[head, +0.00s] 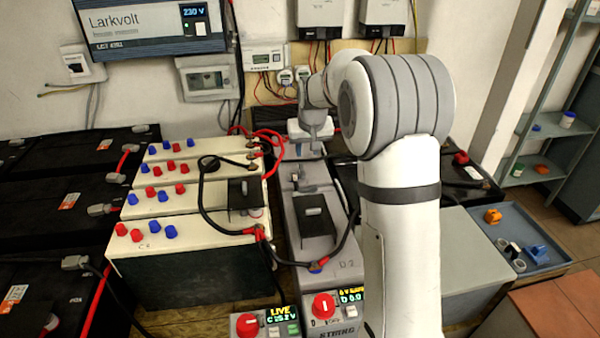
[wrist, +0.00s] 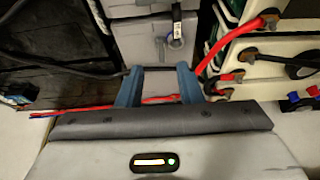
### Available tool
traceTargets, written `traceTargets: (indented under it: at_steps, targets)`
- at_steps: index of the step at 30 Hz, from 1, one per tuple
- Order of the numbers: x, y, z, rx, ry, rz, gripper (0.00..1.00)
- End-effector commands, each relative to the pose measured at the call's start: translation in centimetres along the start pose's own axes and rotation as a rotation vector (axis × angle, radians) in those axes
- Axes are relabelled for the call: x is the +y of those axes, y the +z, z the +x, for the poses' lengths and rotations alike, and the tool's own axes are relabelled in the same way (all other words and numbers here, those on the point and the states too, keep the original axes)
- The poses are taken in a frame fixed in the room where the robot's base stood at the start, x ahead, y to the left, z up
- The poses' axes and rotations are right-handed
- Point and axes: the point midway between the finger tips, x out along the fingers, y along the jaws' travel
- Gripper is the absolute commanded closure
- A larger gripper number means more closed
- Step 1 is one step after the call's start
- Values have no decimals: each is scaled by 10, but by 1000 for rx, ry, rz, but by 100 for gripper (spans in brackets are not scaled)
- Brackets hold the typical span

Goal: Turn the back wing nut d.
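The grey battery row marked D (head: 335,262) runs down the middle of the head view. My gripper (head: 318,135) is over the back end of this row. In the wrist view my gripper (wrist: 158,72) shows two blue-grey fingers held apart, with nothing clearly gripped between them. Grey battery casing (wrist: 150,50) lies beyond the fingertips. A small metal ring-shaped fitting (wrist: 176,43) with a dark strip is on that casing, ahead of the right finger and apart from it. I cannot make out the back wing nut d for sure; my gripper and arm cover part of that area.
Thick red cables (wrist: 240,38) run close to the right finger. Cream batteries (head: 150,238) with red and blue caps stand left of the grey row. A black cable (head: 203,205) loops across them. A blue tray (head: 540,262) with small parts is at the right.

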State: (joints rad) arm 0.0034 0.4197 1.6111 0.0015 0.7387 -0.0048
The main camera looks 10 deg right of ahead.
Motion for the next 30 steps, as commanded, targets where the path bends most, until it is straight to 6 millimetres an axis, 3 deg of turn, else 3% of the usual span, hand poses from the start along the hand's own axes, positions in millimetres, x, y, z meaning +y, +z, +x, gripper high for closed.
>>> traceTargets:
  at_steps: [1, 4, 11, 21, 30]
  targets:
    - [0, -6, 23, 3, 0, 0, 67]
    - [0, -18, 44, 14, 0, 0, 67]
    - [0, -26, 64, 21, 0, 0, 67]
    - [0, -26, 116, 19, 0, 1, 67]
    - [0, -27, 133, 21, 0, 1, 67]
